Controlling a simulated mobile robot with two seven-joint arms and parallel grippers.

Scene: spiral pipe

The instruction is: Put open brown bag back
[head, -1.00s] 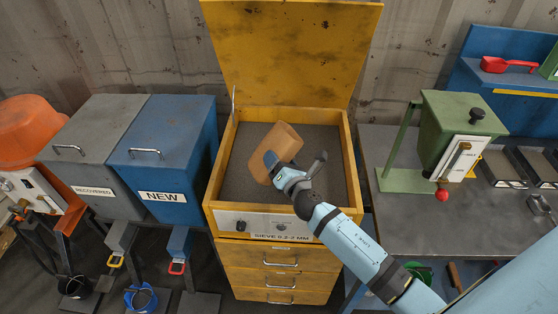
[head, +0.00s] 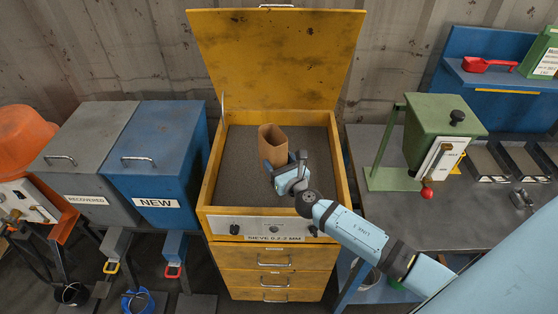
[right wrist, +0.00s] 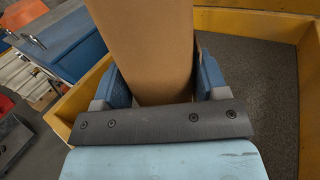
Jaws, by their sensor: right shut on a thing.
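The open brown bag (head: 272,146) is upright with its open top facing up, over the grey mesh of the yellow sieve box (head: 341,180). My right gripper (head: 274,166) is shut on the lower part of the bag. The right wrist view also shows the bag (right wrist: 145,50) between the two blue fingers of my right gripper (right wrist: 155,85). I cannot tell whether the bag's base touches the mesh. My left gripper is not in view.
The sieve's yellow lid (head: 275,60) stands open behind. A blue NEW bin (head: 160,165) and a grey RECOVERED bin (head: 85,165) are on the left. On the right, a green hopper device (head: 440,130) stands on a grey table (head: 400,220). The mesh around the bag is clear.

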